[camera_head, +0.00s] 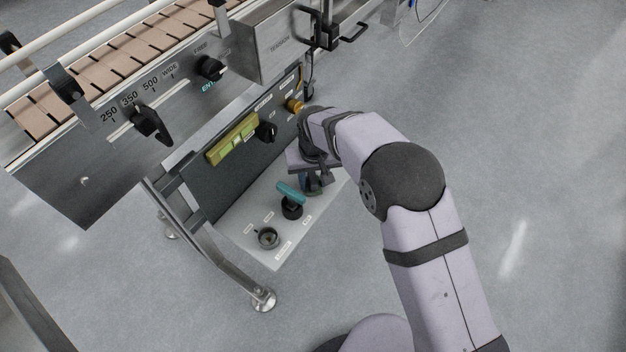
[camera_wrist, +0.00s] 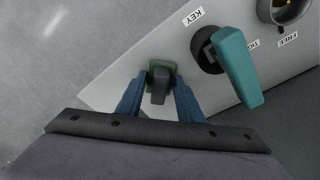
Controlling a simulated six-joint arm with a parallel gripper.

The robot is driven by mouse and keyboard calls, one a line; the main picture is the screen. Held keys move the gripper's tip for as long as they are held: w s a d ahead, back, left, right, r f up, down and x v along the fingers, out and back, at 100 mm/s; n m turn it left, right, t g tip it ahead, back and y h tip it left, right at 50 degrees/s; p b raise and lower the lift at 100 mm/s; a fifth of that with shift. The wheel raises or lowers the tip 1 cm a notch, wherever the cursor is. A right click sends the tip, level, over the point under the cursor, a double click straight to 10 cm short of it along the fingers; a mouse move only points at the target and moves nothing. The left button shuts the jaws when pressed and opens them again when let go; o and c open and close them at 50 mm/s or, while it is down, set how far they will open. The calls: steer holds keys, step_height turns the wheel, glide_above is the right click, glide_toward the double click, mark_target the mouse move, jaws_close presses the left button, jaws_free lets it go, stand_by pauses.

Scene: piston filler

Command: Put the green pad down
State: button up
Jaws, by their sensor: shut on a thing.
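My gripper (camera_wrist: 160,92) points down over the pale grey shelf (camera_wrist: 120,82). Its blue fingers are closed on a dark grey upright part of the green pad (camera_wrist: 160,65). The pad's green surface shows between and beyond the fingertips in the wrist view. The pad is over the shelf near its edge; I cannot tell whether it touches the shelf. In the head view my gripper (camera_head: 313,182) is at the shelf's right end, and the pad is mostly hidden there.
A teal-handled key piece (camera_head: 291,194) stands on the shelf beside my gripper. A round dark socket (camera_head: 268,237) is farther along. The upright control panel (camera_head: 235,165) with a yellow-green block (camera_head: 232,139) and knobs rises behind. The conveyor (camera_head: 110,60) is above left.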

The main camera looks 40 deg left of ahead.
mark_target(315, 184)
steer(key=o, duration=1.1)
steer(key=shift+f, duration=0.1)
steer(key=shift+o, duration=0.2)
step_height(315, 184, up, 12)
steer(key=s+d+p, duration=0.1)
steer(key=p, duration=0.2)
